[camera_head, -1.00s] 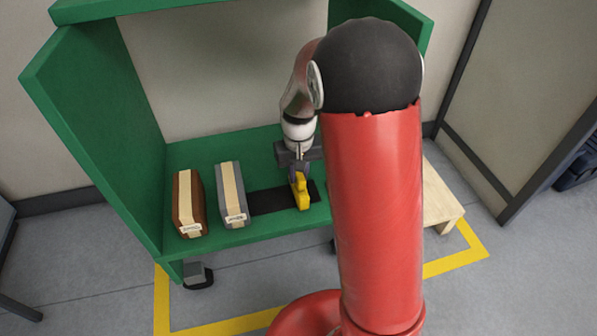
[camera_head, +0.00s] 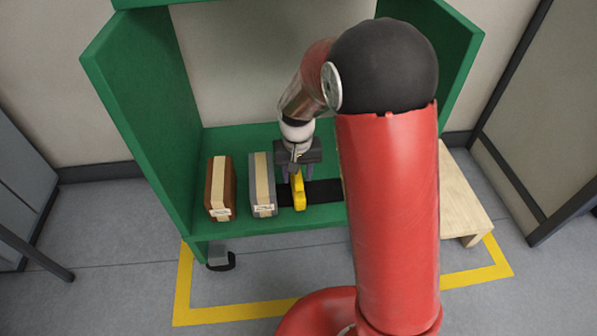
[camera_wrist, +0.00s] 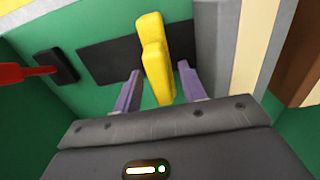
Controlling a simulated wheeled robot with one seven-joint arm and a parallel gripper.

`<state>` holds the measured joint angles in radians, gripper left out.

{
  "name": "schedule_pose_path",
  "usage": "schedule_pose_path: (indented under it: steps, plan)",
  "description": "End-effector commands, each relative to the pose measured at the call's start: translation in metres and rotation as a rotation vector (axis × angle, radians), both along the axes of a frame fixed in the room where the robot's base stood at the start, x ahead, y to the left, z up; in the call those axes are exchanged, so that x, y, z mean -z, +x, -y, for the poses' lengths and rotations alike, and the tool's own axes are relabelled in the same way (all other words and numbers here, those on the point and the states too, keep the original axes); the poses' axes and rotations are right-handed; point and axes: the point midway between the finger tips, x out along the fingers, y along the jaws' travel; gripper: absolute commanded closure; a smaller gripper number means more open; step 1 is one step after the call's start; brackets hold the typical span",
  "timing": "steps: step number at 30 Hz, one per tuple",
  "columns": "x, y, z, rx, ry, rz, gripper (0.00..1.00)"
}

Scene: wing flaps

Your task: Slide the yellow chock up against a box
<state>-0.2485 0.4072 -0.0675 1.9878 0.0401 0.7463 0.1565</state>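The yellow chock (camera_head: 299,191) stands on the black strip (camera_head: 326,192) on the green shelf, just right of the grey box (camera_head: 262,184). A narrow gap shows between chock and grey box. The brown box (camera_head: 221,188) stands further left. My gripper (camera_head: 297,175) is low over the chock, fingers apart. In the wrist view the chock (camera_wrist: 156,58) lies between the two open fingers, with space visible on both sides near the palm. Whether a fingertip touches it I cannot tell. The grey box (camera_wrist: 211,50) is beyond the right finger.
Green side panels (camera_head: 150,120) enclose the shelf. In the wrist view a red bar (camera_wrist: 25,70) and a small black block (camera_wrist: 55,66) lie left of the strip; my arm hides that area in the head view. A wooden platform (camera_head: 459,200) stands right.

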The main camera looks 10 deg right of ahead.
Motion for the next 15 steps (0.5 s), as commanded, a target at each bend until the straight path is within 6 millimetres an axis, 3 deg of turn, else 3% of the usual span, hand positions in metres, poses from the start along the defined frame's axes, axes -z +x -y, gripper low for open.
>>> schedule_pose_path:
  steps: [8,15]
  plan:
    - [-0.001,0.0,0.001,0.0,0.0,-0.001,0.58]
    - [-0.033,0.0,0.0,0.0,0.0,0.002,0.58]
